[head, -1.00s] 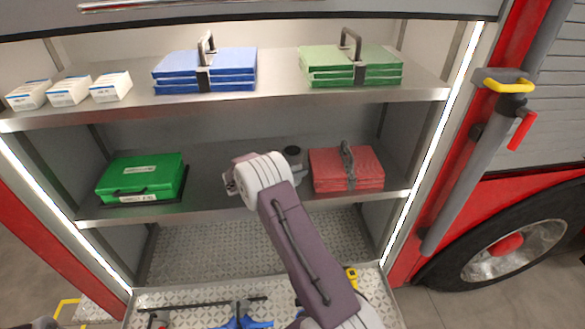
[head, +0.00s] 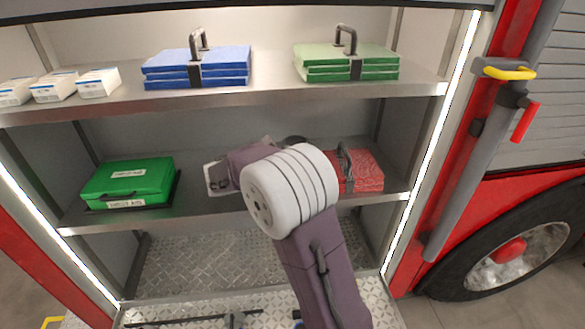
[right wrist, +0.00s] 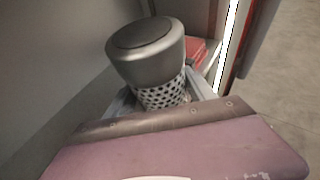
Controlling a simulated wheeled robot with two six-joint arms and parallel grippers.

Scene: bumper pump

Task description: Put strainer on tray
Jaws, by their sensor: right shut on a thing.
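The strainer is a grey metal cylinder with a wide solid cap and a perforated lower part. In the right wrist view the strainer (right wrist: 146,55) stands between the fingers of my right gripper (right wrist: 165,95), which is shut on it. My wrist hides its lower end. In the head view only the dark top of the strainer (head: 293,140) shows behind my right arm at the middle shelf. I cannot tell whether it touches the shelf. My left gripper is out of view.
The middle shelf (head: 215,207) holds a green case (head: 128,180) at left and red folded packs (head: 362,172) close right of my wrist. The upper shelf (head: 270,97) above carries blue packs (head: 195,67), green packs (head: 345,62) and white boxes (head: 55,86).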

